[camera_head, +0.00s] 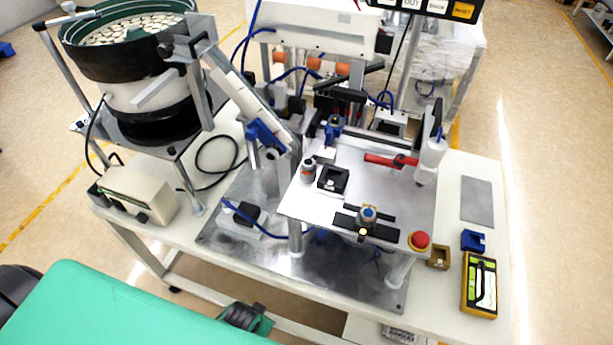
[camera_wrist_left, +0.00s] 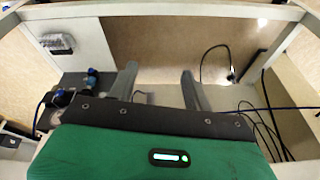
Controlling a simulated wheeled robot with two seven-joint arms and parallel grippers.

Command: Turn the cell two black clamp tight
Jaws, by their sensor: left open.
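My left gripper (camera_wrist_left: 159,70) is open and empty in the left wrist view, its two fingers apart over the space under a bench. In the head view, a black bar clamp with a knob (camera_head: 380,226) lies across the front of the light metal plate (camera_head: 300,206). A square black block (camera_head: 332,180) sits further back on the plate. A black lever-like part (camera_head: 340,94) shows at the rear. I cannot tell which of these is the cell two clamp, or whether any is tight. My right gripper is not in view.
A bowl feeder (camera_head: 130,60) with pale parts stands at the left, beside a beige control box (camera_head: 138,195). A red emergency button (camera_head: 419,240) is at the plate's front right corner. A yellow device (camera_head: 480,285) lies at the right. Cables (camera_wrist_left: 268,120) hang under the bench.

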